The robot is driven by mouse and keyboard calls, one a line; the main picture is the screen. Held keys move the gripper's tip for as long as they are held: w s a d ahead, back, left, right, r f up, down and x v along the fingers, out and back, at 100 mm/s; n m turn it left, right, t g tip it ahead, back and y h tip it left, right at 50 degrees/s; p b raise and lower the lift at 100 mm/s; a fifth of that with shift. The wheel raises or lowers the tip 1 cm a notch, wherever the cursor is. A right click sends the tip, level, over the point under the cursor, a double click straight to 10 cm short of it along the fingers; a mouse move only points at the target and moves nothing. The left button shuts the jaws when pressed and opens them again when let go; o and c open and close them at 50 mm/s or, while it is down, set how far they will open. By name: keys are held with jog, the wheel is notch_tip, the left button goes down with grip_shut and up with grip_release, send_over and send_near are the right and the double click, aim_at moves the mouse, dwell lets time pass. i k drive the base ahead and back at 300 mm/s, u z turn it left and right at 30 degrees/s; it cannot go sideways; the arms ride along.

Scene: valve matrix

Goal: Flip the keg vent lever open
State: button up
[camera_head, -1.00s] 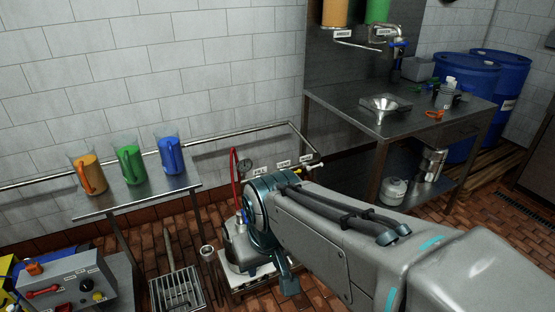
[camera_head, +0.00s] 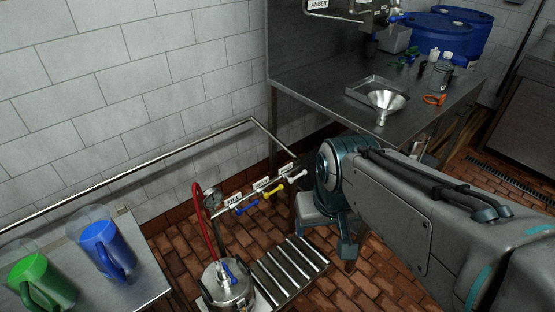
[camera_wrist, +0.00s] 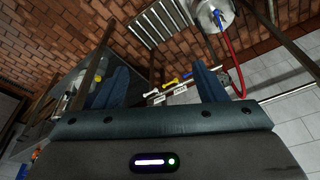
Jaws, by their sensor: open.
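The steel keg (camera_head: 236,292) stands at the bottom middle of the head view, partly cut off by the frame edge. A small blue lever (camera_head: 229,272) sits on its lid; I take it for the vent lever, and its exact angle is hard to read. In the wrist view the keg (camera_wrist: 208,12) is at the top right, with the blue lever (camera_wrist: 219,19) on it. My gripper (camera_wrist: 160,68) is open and empty, its two dark blue fingers apart. In the head view my gripper is right of the keg, clear of it, its fingertips hard to make out.
A red hose (camera_head: 199,218) rises from the keg to a gauge (camera_head: 212,198). Blue, yellow (camera_head: 271,191) and white valve handles line the wall pipe. A slatted metal rack (camera_head: 290,268) is right of the keg. A shelf with green and blue (camera_head: 106,248) jugs stands left; a steel table (camera_head: 330,84) stands behind.

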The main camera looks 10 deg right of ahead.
aim_at(276, 190)
jog(key=k, duration=1.3)
jog(key=z, duration=0.7)
jog(key=i, duration=1.95)
jog(key=u, duration=1.05)
jog(key=i, duration=0.3)
jog(key=u, duration=0.25)
